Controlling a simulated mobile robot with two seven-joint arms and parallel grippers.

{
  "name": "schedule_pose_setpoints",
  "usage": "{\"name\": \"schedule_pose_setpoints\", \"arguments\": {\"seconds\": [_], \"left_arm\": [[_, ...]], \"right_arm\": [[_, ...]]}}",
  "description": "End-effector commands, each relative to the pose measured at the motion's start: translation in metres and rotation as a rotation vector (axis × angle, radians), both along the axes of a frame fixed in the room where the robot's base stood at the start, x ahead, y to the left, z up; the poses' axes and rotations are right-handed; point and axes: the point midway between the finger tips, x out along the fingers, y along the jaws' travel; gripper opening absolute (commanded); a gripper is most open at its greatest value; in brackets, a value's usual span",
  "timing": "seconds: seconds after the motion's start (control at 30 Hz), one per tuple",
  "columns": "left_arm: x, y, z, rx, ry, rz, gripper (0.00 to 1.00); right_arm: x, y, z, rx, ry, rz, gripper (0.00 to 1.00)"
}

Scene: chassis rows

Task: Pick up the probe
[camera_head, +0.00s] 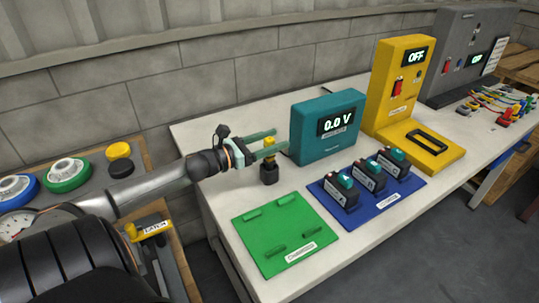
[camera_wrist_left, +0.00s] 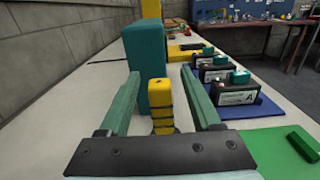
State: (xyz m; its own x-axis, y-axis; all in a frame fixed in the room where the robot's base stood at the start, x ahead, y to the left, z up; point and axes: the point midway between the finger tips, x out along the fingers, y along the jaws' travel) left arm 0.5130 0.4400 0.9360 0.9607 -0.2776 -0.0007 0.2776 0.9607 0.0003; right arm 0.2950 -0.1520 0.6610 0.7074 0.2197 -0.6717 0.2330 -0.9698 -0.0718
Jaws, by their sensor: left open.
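The probe (camera_head: 268,158), with a yellow upper part and a dark block at its base, stands upright on the white table in front of the teal meter. My left gripper (camera_head: 268,144) is open, its two green fingers level near the probe's yellow top. In the left wrist view the yellow probe with dark bands (camera_wrist_left: 160,104) shows between the two spread fingers (camera_wrist_left: 160,88); I see a gap on each side of it. Its lower end is hidden behind the gripper's dark palm plate there. My right gripper is not in view.
The teal meter (camera_head: 328,140) reading 0.0 V stands just beyond the fingers. A green mat (camera_head: 280,232) lies in front, and a blue mat (camera_head: 345,220) bears three dark batteries (camera_head: 368,177). A yellow unit (camera_head: 400,85) and a grey unit (camera_head: 465,50) stand farther right.

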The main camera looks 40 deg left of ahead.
Motion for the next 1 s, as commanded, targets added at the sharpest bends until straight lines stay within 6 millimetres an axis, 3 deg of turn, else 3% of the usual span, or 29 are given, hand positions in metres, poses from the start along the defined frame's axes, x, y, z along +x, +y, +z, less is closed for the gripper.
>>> {"name": "schedule_pose_setpoints", "arguments": {"seconds": [0.2,0.57,1.0], "left_arm": [[0.017,-0.005,0.001,0.0,-0.003,-0.001,0.65],[0.02,-0.006,0.0,0.0,0.0,0.0,0.64],[0.02,-0.006,0.0,0.0,0.0,-0.001,0.14]], "right_arm": [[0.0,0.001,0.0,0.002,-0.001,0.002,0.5],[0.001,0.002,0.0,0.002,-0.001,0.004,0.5],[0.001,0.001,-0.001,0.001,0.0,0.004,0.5]]}}
